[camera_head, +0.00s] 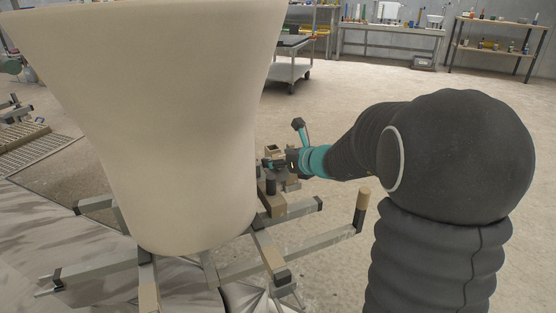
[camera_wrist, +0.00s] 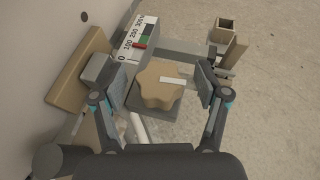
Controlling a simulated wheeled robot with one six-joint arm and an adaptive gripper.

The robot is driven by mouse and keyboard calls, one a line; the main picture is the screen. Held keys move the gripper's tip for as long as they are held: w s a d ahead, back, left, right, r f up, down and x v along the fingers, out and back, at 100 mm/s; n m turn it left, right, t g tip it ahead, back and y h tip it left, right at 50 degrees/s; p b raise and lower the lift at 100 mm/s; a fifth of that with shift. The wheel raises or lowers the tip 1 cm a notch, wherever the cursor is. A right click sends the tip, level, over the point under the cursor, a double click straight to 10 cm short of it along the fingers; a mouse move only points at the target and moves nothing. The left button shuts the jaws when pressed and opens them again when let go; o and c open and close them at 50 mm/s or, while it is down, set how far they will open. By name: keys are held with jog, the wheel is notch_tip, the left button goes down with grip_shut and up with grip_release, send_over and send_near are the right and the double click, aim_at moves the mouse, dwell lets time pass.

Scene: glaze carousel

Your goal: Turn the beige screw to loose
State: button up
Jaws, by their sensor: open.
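The beige screw (camera_wrist: 153,88) is a lobed knob with a white mark pointing to the right in the wrist view. It sits on a dark grey square block (camera_wrist: 153,111). My gripper (camera_wrist: 161,80) is open, with one finger pad to the left and one to the right of the screw. A gap shows on both sides, wider on the right. In the head view my gripper (camera_head: 273,163) is beside the big pale vessel, and the screw cannot be made out there.
A white scale (camera_wrist: 133,38) with numbers and a red pointer stands behind the screw. A beige plate (camera_wrist: 80,65) is at left, an open beige box (camera_wrist: 223,29) at far right. The large pale vessel (camera_head: 165,110) fills the head view's left, above grey frame bars (camera_head: 325,239).

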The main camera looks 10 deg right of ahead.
jog(key=shift+w, duration=0.1)
jog(key=shift+a, duration=0.1)
jog(key=c, duration=1.2)
jog(key=shift+r+n+y+p, duration=0.1)
jog(key=shift+n+y+p, duration=0.2)
jog(key=shift+p, duration=0.1)
jog(key=n+g+y+p, duration=0.2)
jog(key=n+y+p, duration=0.1)
jog(key=p, duration=0.1)
jog(key=shift+w+r+g, duration=0.1)
jog(key=shift+r+g, duration=0.05)
jog(key=shift+g, duration=0.25)
jog(key=n+g+y+p, duration=0.1)
jog(key=n+g+p, duration=0.2)
jog(key=n+g+y+p, duration=0.2)
jog(key=n+g+p, duration=0.1)
jog(key=p, duration=0.1)
jog(key=shift+d+n+g+y, duration=0.2)
jog(key=shift+n+g+y, duration=0.1)
jog(key=shift+n, duration=0.1)
jog(key=n+g, duration=0.1)
jog(key=n+g+p, duration=0.1)
jog(key=n+g, duration=0.2)
jog(key=g, duration=0.1)
jog(key=shift+f+p, duration=0.25)
jog(key=shift+p, duration=0.15)
jog(key=shift+n+g+h, duration=0.7)
jog(key=shift+n+g, duration=1.2)
